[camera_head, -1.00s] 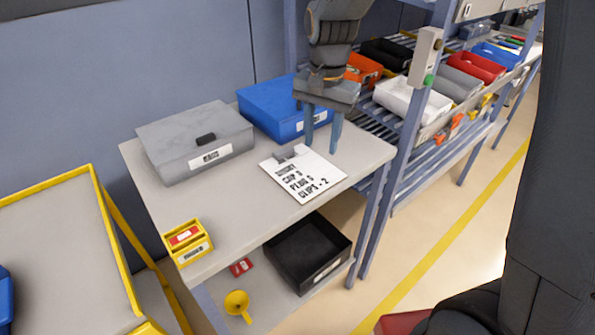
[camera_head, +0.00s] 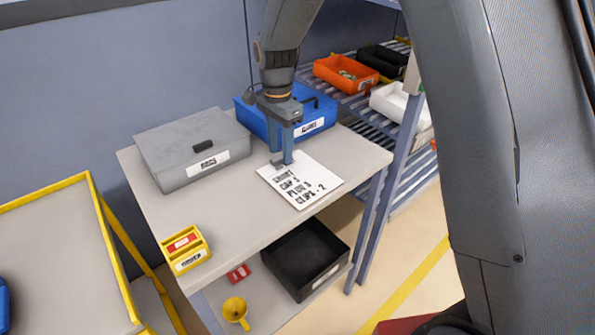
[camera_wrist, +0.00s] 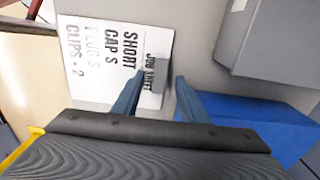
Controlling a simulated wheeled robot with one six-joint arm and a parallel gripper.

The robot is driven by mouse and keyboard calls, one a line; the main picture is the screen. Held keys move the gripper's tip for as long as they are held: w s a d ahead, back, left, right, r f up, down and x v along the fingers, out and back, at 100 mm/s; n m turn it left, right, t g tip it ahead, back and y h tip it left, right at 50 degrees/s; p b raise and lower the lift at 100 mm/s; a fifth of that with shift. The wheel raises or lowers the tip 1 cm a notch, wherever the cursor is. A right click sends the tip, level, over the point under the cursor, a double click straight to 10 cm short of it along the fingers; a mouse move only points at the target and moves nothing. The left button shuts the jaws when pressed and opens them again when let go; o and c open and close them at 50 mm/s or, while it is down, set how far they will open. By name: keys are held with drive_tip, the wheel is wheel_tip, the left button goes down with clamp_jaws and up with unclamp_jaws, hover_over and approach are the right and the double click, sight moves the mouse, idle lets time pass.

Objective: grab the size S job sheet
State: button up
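The white job sheet (camera_head: 312,182) lies on the table near its right front side. Its print reads SHORT, CAP S, PLUG S and CLIPS - 2. It also shows in the wrist view (camera_wrist: 88,72). A small grey block (camera_wrist: 158,76) sits at the sheet's heading edge and covers part of it. My gripper (camera_head: 282,160) is low over that edge, pointing down. In the wrist view its two blue fingers (camera_wrist: 160,80) are apart, one on each side of the grey block. I cannot tell whether they touch it.
On the table (camera_head: 240,220) stand a grey lidded box (camera_head: 178,150), a blue box (camera_head: 262,105) behind my gripper, and a small yellow holder (camera_head: 186,250). A black bin (camera_head: 303,255) and yellow funnel (camera_head: 235,309) are on the lower shelf. The table's middle is clear.

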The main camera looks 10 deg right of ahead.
drive_tip(key=shift+f, duration=0.55)
clamp_jaws()
